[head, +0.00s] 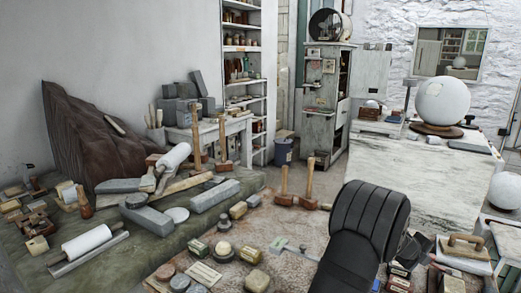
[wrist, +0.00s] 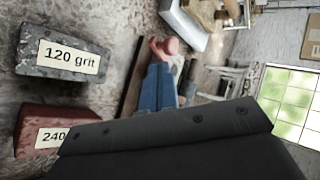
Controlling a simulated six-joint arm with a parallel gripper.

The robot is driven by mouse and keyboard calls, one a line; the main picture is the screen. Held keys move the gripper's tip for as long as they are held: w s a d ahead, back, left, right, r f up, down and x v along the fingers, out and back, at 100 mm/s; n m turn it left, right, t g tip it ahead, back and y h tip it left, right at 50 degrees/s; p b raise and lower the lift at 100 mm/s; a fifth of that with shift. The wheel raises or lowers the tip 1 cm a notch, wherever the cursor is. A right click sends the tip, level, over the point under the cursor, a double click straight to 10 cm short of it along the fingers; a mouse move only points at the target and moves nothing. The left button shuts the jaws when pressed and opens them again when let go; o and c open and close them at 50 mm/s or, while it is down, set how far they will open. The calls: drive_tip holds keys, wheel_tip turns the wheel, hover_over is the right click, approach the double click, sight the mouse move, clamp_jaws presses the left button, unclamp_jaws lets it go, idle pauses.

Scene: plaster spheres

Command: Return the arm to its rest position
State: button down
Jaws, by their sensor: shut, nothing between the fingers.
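My gripper (wrist: 175,128) fills the lower part of the wrist view as a dark grey body with screws along its edge. It is shut, with nothing seen held in it. In the head view my black ribbed arm (head: 368,225) rises from the bottom, right of centre, over the cluttered table. The gripper's tips cannot be made out in the head view.
The wrist view shows a grey block marked "120 grit" (wrist: 63,58), a red block marked "240" (wrist: 55,128) and a blue object (wrist: 157,88). Mallets (head: 308,185) stand behind my arm. Plaster spheres (head: 442,101) are at right; a pale slab top (head: 410,170) is mostly clear.

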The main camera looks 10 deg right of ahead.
drive_tip(key=shift+s+n+t, duration=0.55)
drive_tip(key=shift+n+t, duration=0.25)
drive_tip(key=shift+n, duration=0.2)
drive_tip(key=shift+s+a+f+n+t+y, duration=0.15)
drive_tip(key=shift+s+n+t, duration=0.1)
drive_tip(key=shift+s, duration=0.15)
drive_tip(key=shift+s+a+r+n+t+y, duration=0.1)
drive_tip(key=shift+s+n+t+y, duration=0.05)
drive_tip(key=shift+s+n+t, duration=0.15)
drive_tip(key=shift+s+d+n+t+y, duration=0.1)
drive_tip(key=shift+s+n+t+y, duration=0.2)
drive_tip(key=shift+n+t, duration=0.35)
drive_tip(key=shift+s+d+n+t+y, duration=0.1)
drive_tip(key=shift+s+n+t+y, duration=0.25)
drive_tip(key=shift+n, duration=0.35)
drive_tip(key=shift+s+a+n+t+y, duration=0.25)
drive_tip(key=shift+s+n+t+y, duration=0.7)
drive_tip(key=shift+n, duration=0.45)
